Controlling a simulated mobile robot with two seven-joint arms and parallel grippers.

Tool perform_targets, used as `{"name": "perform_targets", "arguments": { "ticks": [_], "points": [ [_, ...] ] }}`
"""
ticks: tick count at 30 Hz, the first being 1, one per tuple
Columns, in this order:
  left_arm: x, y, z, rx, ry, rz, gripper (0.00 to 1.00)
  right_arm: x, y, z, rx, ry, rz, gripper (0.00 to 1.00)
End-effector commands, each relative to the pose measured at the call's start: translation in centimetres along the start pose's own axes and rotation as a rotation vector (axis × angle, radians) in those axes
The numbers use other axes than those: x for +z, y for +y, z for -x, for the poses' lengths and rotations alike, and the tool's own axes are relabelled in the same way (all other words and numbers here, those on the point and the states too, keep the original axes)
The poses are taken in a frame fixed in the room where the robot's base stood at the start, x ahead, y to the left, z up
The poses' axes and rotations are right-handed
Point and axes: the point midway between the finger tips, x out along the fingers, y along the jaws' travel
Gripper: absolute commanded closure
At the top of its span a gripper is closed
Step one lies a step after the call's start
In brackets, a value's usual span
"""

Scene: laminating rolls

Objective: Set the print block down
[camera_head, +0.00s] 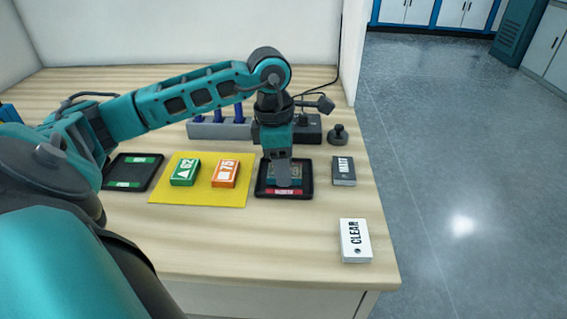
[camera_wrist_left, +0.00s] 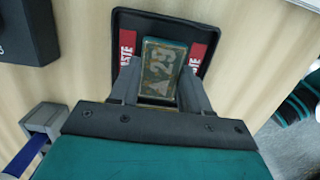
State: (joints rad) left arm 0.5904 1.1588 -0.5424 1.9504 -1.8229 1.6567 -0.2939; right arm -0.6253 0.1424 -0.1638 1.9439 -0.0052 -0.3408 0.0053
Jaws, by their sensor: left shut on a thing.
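My left gripper (camera_head: 284,184) points down over the black tray with red labels (camera_head: 260,192) near the table's right side. It is shut on the print block (camera_wrist_left: 163,70), a worn brown block with teal edges and a pale printed number. In the left wrist view the two fingers (camera_wrist_left: 158,92) grip its sides, and the block lies within the rim of the tray (camera_wrist_left: 128,22), whose red labels partly read "WASTE". I cannot tell whether the block touches the tray floor. The fingers partly hide the block in the head view. My right gripper is out of view.
A yellow mat (camera_head: 200,196) holds a green block (camera_head: 185,172) and an orange block (camera_head: 225,174). A black tray with green labels (camera_head: 133,172) is at left. A dark block (camera_head: 344,171) and a white "CLEAR" block (camera_head: 355,241) lie right. The front middle of the table is clear.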

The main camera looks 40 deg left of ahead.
Motion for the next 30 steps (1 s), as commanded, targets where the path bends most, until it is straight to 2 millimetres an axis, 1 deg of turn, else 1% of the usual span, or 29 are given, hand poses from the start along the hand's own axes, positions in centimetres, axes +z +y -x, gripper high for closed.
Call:
{"name": "perform_targets", "arguments": {
  "ticks": [2,3,10,17,20,23,26,30],
  "points": [
    [-0.1,0.0,-0.4,0.0,0.0,0.0,0.83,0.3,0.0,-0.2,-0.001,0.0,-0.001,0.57],
    [0.0,0.0,-0.2,0.0,0.0,0.0,0.49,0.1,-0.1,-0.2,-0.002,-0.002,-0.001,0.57],
    [0.0,0.0,-0.2,0.0,0.0,0.0,0.28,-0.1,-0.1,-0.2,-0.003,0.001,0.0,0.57],
    [0.0,0.0,-0.1,0.0,0.0,0.0,0.28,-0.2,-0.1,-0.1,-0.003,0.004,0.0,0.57],
    [0.0,0.0,0.4,0.0,0.0,0.0,0.28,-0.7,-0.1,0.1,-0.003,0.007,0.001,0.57],
    [0.1,0.1,1.7,0.003,-0.002,0.0,0.28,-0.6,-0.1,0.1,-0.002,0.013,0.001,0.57],
    [0.1,0.1,3.8,0.004,-0.003,0.0,0.28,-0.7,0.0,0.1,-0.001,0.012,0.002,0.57],
    [0.1,0.1,7.0,0.005,-0.004,0.001,0.28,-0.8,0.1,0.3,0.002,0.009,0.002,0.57]
  ]
}}
